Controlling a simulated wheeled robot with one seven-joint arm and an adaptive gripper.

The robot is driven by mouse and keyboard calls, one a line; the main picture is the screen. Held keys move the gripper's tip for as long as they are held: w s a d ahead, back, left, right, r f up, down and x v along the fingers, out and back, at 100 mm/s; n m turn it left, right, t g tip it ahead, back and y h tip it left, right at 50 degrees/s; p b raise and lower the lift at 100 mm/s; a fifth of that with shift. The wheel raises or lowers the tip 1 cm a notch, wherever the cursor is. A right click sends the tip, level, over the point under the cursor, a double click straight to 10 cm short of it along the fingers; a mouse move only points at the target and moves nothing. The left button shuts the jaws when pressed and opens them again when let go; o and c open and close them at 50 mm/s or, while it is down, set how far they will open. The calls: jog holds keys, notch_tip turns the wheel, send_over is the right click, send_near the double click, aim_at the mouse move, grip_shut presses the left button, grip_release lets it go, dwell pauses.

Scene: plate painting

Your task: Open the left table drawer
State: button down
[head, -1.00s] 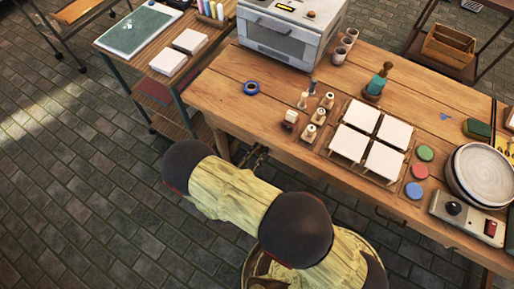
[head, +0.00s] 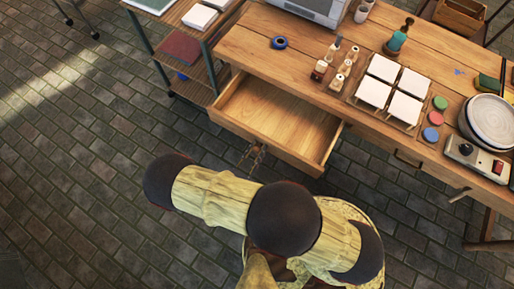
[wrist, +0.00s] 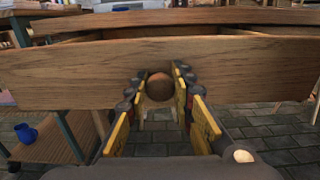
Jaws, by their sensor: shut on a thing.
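The left table drawer (head: 275,118) is pulled well out from under the wooden table (head: 300,50) in the head view. Its inside is bare and looks empty. Its wooden front (wrist: 60,75) fills the upper part of the wrist view. My gripper (head: 254,152) is at the middle of the drawer front in the head view. In the wrist view my gripper (wrist: 159,92) has its two fingers on either side of the round brown knob (wrist: 160,87), shut on it.
White square tiles (head: 390,88), small bottles and a blue tape roll (head: 279,43) are on the tabletop. A side shelf (head: 190,85) stands close to the drawer's left. A second drawer handle (head: 408,160) is on the table's right. Brick floor (head: 80,180) is clear at left.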

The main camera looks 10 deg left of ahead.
jog(key=shift+s+a, duration=0.15)
jog(key=shift+s, duration=0.25)
jog(key=c, duration=1.5)
grip_release()
jog(key=shift+c, duration=0.2)
notch_tip(320, 180, up, 10)
